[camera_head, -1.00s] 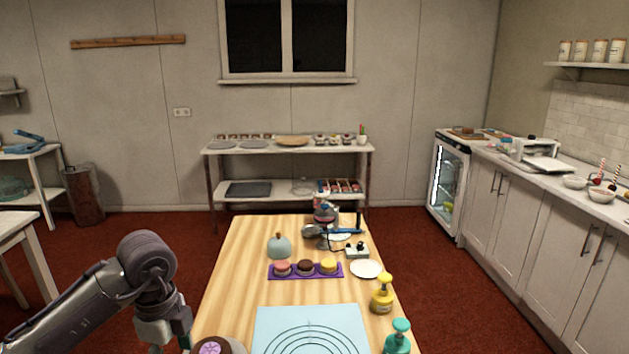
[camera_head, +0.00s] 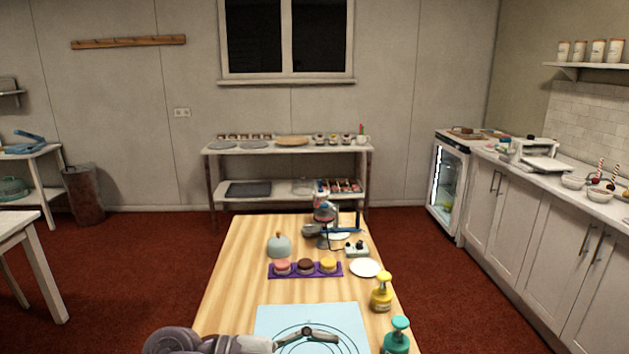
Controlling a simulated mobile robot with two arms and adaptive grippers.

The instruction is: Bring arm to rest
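My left arm comes in low from the left, and my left gripper (camera_head: 321,335) lies over the pale blue mat (camera_head: 270,318) with printed rings at the table's near end. I see the gripper from the side, and its finger gap is not clear. Nothing shows held in it. My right gripper is not in view.
The wooden table (camera_head: 235,280) bears a purple tray (camera_head: 305,274) of small cakes, a grey-blue dome (camera_head: 279,246), a white plate (camera_head: 366,267), a yellow pump bottle (camera_head: 381,293) and a teal pump bottle (camera_head: 397,335). The table's left side is mostly clear.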

